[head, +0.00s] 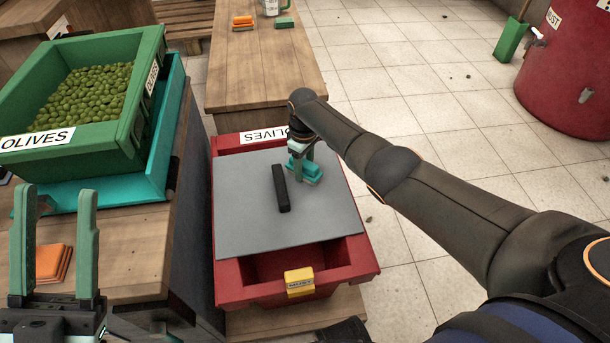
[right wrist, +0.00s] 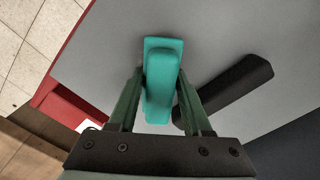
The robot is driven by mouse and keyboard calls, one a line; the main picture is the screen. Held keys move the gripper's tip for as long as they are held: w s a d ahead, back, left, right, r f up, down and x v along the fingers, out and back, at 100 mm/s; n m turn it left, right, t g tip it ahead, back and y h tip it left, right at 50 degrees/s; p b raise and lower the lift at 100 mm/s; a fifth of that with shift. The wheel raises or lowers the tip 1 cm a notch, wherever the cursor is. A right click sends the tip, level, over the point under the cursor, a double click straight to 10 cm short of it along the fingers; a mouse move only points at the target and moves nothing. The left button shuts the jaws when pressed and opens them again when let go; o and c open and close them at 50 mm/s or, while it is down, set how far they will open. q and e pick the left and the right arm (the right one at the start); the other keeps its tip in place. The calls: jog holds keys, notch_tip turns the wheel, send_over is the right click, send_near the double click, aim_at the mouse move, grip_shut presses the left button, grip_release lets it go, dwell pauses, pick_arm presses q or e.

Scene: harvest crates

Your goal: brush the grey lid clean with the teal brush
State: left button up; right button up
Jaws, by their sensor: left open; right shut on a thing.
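The grey lid (head: 240,210) lies over a red crate (head: 229,294), leaving a gap at the crate's near end. A black bar-shaped handle (head: 282,188) is on the lid; it also shows in the right wrist view (right wrist: 225,95). My right gripper (head: 301,160) is shut on the teal brush (head: 309,175), over the lid's far right part. In the right wrist view the brush (right wrist: 160,80) is between the fingers, at or just above the lid; contact is unclear. My left gripper (head: 55,245) is open and empty at the lower left, above the wooden table. No dirt is clearly visible on the lid.
A green crate of olives (head: 125,130) stands in a teal tray (head: 150,180) at left. A yellow tag (head: 299,282) is on the red crate. A red barrel (head: 570,80) stands far right.

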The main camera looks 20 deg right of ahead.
jog(key=shift+w+d+f+b, duration=0.15)
jog(key=shift+w+b, duration=0.3)
jog(key=shift+b, duration=0.5)
jog(key=shift+w, duration=0.1)
jog(key=shift+r, duration=0.25)
jog(key=shift+s+r+p, duration=0.1)
jog(key=shift+s+p, duration=0.2)
jog(key=shift+p, duration=0.6)
jog(key=s+p, duration=0.1)
jog(key=p, duration=0.1)
jog(key=s+p, duration=0.1)
jog(key=p, duration=0.1)
jog(key=shift+s+a+p, duration=0.2)
jog(key=shift+a+p, duration=0.15)
jog(key=shift+p, duration=0.05)
jog(key=shift+s+f, duration=0.15)
jog(key=shift+f, duration=0.05)
pick_arm(q)
jog(key=r, duration=0.4)
jog(key=shift+a+r+p, duration=0.3)
jog(key=shift+r, duration=0.1)
pick_arm(e)
jog(key=shift+s+f, duration=0.15)
